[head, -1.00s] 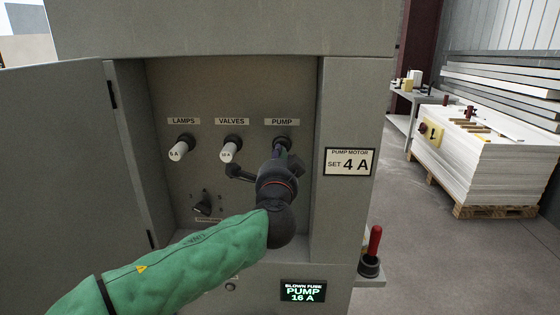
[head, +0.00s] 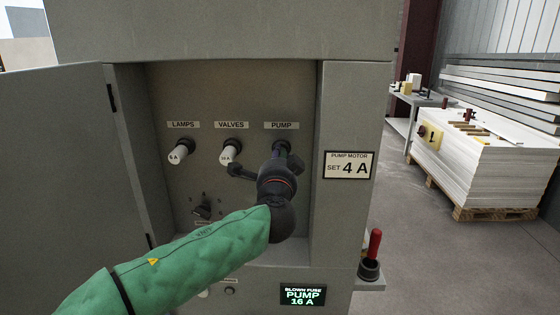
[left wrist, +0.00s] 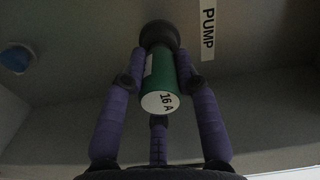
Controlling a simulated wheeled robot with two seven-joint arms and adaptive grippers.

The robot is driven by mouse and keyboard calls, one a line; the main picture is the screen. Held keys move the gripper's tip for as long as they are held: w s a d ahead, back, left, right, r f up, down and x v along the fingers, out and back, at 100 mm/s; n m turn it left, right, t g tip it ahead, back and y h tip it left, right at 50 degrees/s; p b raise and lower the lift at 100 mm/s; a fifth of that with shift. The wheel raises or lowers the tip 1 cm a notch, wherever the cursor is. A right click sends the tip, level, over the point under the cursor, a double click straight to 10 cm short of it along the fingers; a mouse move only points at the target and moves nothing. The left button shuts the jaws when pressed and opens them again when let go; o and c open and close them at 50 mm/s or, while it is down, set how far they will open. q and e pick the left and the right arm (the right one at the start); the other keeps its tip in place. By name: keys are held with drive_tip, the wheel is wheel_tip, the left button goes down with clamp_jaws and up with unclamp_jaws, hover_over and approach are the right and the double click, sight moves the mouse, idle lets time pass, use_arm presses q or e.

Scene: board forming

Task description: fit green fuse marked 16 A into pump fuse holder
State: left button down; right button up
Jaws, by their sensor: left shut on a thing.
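The green fuse (left wrist: 162,80) has a white end marked 16 A and shows in the left wrist view between the fingers of my left gripper (left wrist: 160,85), which is shut on it. Its far end meets the dark round pump fuse holder (left wrist: 158,34), beside the PUMP label. Whether it is fully seated cannot be told. In the head view my left gripper (head: 281,158) is at the pump holder (head: 281,145) under the PUMP label (head: 281,125), and it hides the fuse. My right gripper is not in view.
White fuses sit in the lamps holder (head: 179,153) and valves holder (head: 230,152) to the left. The cabinet door (head: 60,165) stands open at left. A sign (head: 349,166) reads pump motor set 4 A. A display (head: 303,294) reads blown fuse pump 16 A.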

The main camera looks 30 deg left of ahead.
use_arm(q)
drive_tip(key=shift+w+a, duration=0.4)
drive_tip(key=shift+w, duration=0.2)
drive_tip(key=c, duration=0.9)
unclamp_jaws()
drive_tip(key=shift+o, duration=0.2)
drive_tip(key=shift+s+d, duration=0.1)
drive_tip(key=v, duration=1.1)
drive_tip(key=shift+s+d, duration=0.25)
drive_tip(key=shift+s, duration=0.1)
drive_tip(key=shift+f, duration=0.1)
